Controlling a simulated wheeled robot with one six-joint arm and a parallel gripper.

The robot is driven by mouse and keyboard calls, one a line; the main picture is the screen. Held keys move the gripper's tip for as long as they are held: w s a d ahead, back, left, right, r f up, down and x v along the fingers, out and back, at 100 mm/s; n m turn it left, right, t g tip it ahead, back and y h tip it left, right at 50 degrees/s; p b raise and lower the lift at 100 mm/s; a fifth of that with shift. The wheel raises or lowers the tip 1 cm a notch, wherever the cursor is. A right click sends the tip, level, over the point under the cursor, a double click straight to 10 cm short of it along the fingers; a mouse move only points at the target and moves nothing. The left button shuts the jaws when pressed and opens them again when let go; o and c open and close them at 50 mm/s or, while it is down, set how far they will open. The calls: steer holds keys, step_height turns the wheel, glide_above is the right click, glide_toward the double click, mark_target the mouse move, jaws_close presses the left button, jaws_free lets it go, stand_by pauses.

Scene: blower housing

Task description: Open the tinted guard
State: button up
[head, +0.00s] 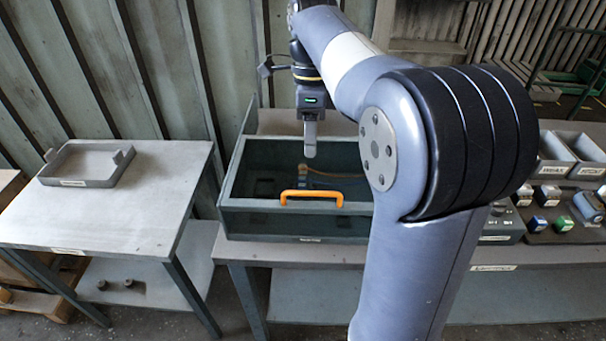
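The tinted guard (262,165) is a dark see-through cover over the box-shaped housing (297,227) on the bench, and it looks closed. An orange bar handle (312,193) sits at its front edge. Dim parts and an orange-brown line show through the tint. My gripper (310,152) points down above the back half of the guard, behind the handle and apart from it. I see its fingers edge-on, so the gap between them does not show. No object is visible in it. My arm hides the right end of the housing.
A grey side table (120,220) on the left holds a shallow tray (85,165). On the right of the bench are grey bins (555,158) and several small coloured blocks (548,195). A ribbed wall stands close behind.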

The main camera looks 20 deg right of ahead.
steer(key=f, duration=0.3)
steer(key=s+f, duration=0.1)
steer(key=f, duration=0.2)
steer(key=s+f, duration=0.1)
steer(key=f, duration=0.3)
steer(key=shift+a, duration=0.3)
steer(key=shift+c, duration=0.3)
jaws_close()
